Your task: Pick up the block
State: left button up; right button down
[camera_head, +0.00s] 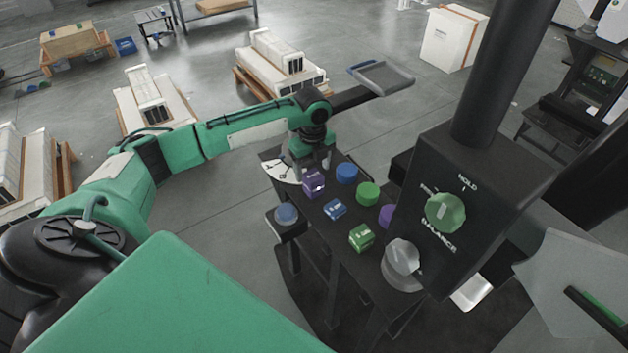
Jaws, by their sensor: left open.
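Three blocks stand in a slanting row on a small dark table (340,240): a purple block (314,186), a blue block (335,209) and a green block (361,237). The picture does not show which one is the task's block. My left gripper (311,167) points down at the table's far left corner, just above or behind the purple block. It is open. Its fingertips are small and partly hidden, so I cannot tell whether they touch the purple block. My right gripper is not in view.
Blue (346,173), green (368,194) and partly hidden purple (387,215) round pieces stand beside the blocks. A dark box with a green knob (445,212) blocks the table's right side. A blue button (286,214) sits at left. White crates (455,38) stand on open floor.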

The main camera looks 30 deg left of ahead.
aim_at(313, 184)
pick_arm(q)
jog(key=shift+s+d+f+p, duration=0.15)
jog(key=shift+f+p, duration=0.3)
jog(key=shift+f, duration=0.5)
notch_tip(313, 184, down, 4)
jog(key=shift+d+r+p, duration=0.1)
jog(key=shift+r+p, duration=0.05)
jog(key=shift+p, duration=0.55)
jog(key=shift+f, duration=0.35)
grip_shut()
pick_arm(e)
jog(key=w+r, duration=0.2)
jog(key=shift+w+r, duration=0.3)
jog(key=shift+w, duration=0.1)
